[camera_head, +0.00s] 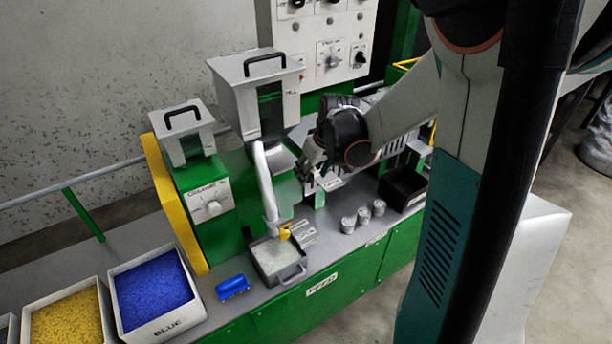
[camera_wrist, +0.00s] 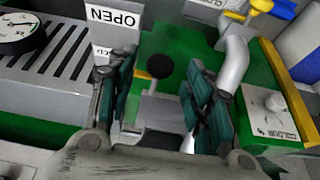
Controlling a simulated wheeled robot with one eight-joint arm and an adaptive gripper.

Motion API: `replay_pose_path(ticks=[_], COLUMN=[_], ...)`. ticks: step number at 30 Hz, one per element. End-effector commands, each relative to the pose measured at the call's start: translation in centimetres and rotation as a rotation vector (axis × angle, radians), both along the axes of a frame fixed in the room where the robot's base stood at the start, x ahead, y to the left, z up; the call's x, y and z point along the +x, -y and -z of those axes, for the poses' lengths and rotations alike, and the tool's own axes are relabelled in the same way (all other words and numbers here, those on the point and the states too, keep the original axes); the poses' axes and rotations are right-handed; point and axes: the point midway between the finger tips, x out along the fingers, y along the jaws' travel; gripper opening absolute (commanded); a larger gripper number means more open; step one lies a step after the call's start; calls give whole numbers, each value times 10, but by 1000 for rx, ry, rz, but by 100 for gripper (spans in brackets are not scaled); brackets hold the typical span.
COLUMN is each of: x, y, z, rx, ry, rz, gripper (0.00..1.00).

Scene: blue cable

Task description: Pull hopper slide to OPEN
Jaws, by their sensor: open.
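The hopper slide's black ball knob (camera_wrist: 160,66) and its pale metal bar (camera_wrist: 158,108) show in the wrist view. My gripper (camera_wrist: 160,75) is open, with one dark finger on each side of the knob and visible gaps between. Whether the knob is fully between the fingertips or a little beyond them I cannot tell. An OPEN label (camera_wrist: 112,18) stands left of the knob. In the head view my gripper (camera_head: 314,168) is beside the grey hopper (camera_head: 238,106); the slide knob is hidden there behind my gripper.
A bent grey pipe (camera_head: 266,185) runs down to a tray of pale granules (camera_head: 268,258). The colour dial box (camera_wrist: 272,112) is at the right in the wrist view. Several metal cylinders (camera_head: 348,225) and a black bin (camera_head: 402,187) stand on the bench. A blue bin (camera_head: 153,292) is at lower left.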

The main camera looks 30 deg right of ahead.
Motion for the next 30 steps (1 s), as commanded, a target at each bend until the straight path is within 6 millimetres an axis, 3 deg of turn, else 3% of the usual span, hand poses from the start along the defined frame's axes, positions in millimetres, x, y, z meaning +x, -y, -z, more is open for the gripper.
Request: replay_pose_path(ticks=[6, 16, 17, 23, 30], x=[8, 9, 9, 9, 4], y=[0, 0, 0, 0, 0], z=[20, 22, 22, 22, 22], rx=[0, 0, 0, 0, 0], ry=[0, 0, 0, 0, 0], rz=[0, 0, 0, 0, 1], gripper=[47, 47, 45, 0, 0])
